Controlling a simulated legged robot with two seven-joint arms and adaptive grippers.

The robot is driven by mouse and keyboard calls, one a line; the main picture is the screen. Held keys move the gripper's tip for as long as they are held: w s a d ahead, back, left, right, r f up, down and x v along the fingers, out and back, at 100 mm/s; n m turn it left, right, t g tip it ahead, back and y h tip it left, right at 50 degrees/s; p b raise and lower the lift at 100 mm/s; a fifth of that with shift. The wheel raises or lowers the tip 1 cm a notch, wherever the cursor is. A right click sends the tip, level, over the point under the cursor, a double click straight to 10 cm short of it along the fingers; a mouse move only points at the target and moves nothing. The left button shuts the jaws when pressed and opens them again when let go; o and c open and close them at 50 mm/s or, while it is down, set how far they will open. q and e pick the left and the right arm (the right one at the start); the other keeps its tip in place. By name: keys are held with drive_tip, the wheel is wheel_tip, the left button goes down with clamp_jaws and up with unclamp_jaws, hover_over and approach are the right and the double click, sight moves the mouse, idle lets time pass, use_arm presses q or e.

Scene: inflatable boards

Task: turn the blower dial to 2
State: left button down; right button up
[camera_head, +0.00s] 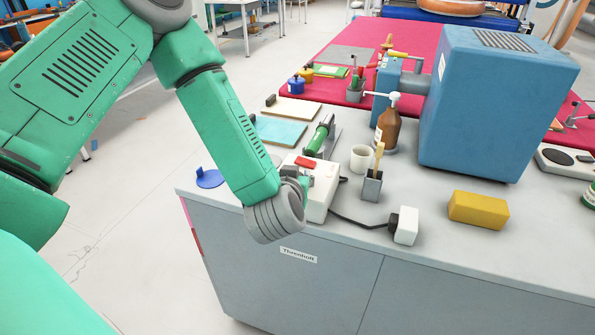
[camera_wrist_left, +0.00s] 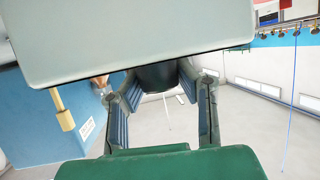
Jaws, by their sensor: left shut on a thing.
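The white blower box (camera_head: 321,192) with a red patch on top stands near the front edge of the grey bench (camera_head: 440,262). A green-handled tool (camera_head: 318,136) lies just behind it. My left gripper (camera_head: 301,183) is at the box's left front side, and the wrist hides most of that face. In the left wrist view the pale box (camera_wrist_left: 140,42) fills the top. There my left gripper (camera_wrist_left: 160,80) has its fingers on either side of a dark round dial (camera_wrist_left: 157,77) and is shut on it. The dial's marks and setting are hidden. My right gripper is out of view.
A black cable runs to a white plug block (camera_head: 406,226). Close right are a grey holder (camera_head: 371,187), a white cup (camera_head: 361,158) and a brown bottle (camera_head: 387,130). A yellow block (camera_head: 478,209) and a large blue box (camera_head: 490,105) stand further right.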

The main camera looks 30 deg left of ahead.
use_arm(q)
drive_tip(key=shift+n+y, duration=0.5)
drive_tip(key=c, duration=1.2)
unclamp_jaws()
drive_tip(key=shift+o, duration=0.2)
drive_tip(key=shift+s, duration=0.1)
drive_tip(key=v, duration=1.1)
drive_tip(key=shift+s+d+r, duration=0.25)
drive_tip(key=shift+f, duration=0.15)
